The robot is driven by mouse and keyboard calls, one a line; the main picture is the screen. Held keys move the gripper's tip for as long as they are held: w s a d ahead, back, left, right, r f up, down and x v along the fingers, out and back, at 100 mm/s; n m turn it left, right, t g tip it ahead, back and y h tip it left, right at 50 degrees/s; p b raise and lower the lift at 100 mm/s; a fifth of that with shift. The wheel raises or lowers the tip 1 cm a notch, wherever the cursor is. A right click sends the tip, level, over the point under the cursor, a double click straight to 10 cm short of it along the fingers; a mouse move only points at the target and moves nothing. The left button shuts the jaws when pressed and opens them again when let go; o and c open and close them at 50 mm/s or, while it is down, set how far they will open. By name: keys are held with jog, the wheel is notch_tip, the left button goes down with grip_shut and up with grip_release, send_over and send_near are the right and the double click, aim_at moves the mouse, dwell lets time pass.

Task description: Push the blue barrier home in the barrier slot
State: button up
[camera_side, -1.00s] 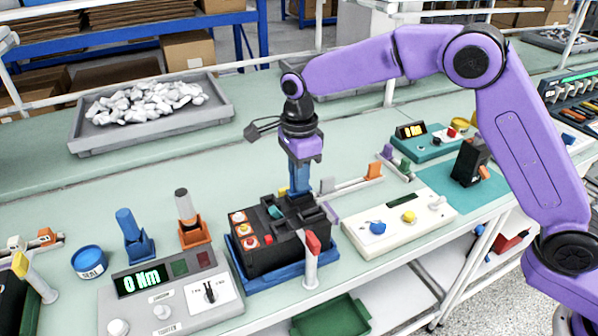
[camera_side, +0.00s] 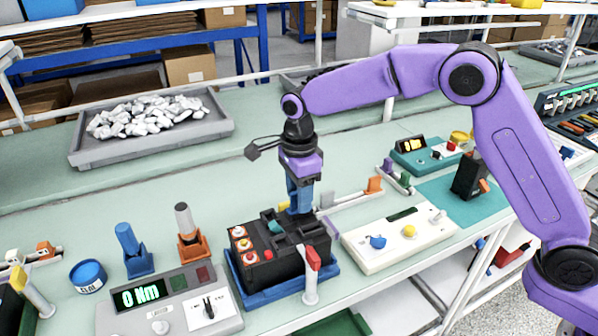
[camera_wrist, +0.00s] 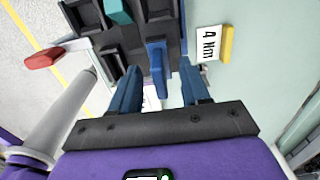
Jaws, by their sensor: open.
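The blue barrier (camera_wrist: 157,62) stands in a slot of the black breaker housing (camera_side: 270,262), with part of it rising out toward my gripper. My gripper (camera_wrist: 160,95) is open, with one blue finger on either side of the barrier in the wrist view. A gap shows between the barrier and each finger. In the side view my gripper (camera_side: 300,208) points straight down over the right rear part of the housing. There its fingers hide the barrier. How deep the barrier sits cannot be told.
The housing sits in a blue tray (camera_side: 285,287). A teal piece (camera_wrist: 118,12) sits in another compartment. A post with a red top (camera_side: 313,258) stands at the front. The torque meter (camera_side: 165,300) is left, and a white panel (camera_side: 400,240) is right.

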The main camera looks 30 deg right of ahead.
notch_tip(320, 180, up, 17)
dwell(0.5)
jog(key=shift+r, duration=0.1)
dwell(0.4)
jog(key=s+d+f+n, duration=0.4)
jog(key=s+d+n, duration=0.3)
jog(key=s+n, duration=0.3)
jog(key=s+d+f+n, duration=0.4)
jog(key=s+d+n, duration=0.4)
jog(key=s, duration=0.5)
jog(key=s+d+f+n, duration=0.4)
jog(key=s+d+n, duration=0.4)
jog(key=s+n, duration=0.4)
jog(key=shift+f+n, duration=0.3)
jog(key=shift+f, duration=0.1)
